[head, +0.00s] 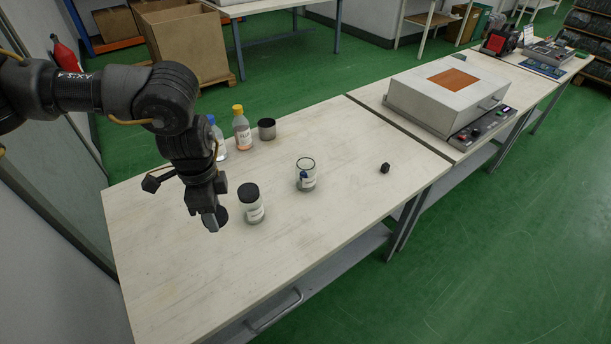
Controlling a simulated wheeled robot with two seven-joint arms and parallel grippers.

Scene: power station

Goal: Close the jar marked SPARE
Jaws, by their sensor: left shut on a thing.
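An open clear jar (305,174) with a white label stands on the near table, with something small and blue at its front. A second jar (250,204) with a black lid on stands to its left. Both labels are too small to read, so I cannot tell which is marked SPARE. My left gripper (212,222) points down just left of the lidded jar. It is shut on a dark, round-edged thing, which looks like a black lid (222,214), mostly hidden by the fingers. My right gripper is out of view.
Behind stand a yellow-capped bottle (242,130), a blue-capped bottle (219,145) partly behind my arm, and a dark container (267,129). A small black block (385,168) lies to the right. A grey box unit (447,97) stands on the adjoining table. The table's front is clear.

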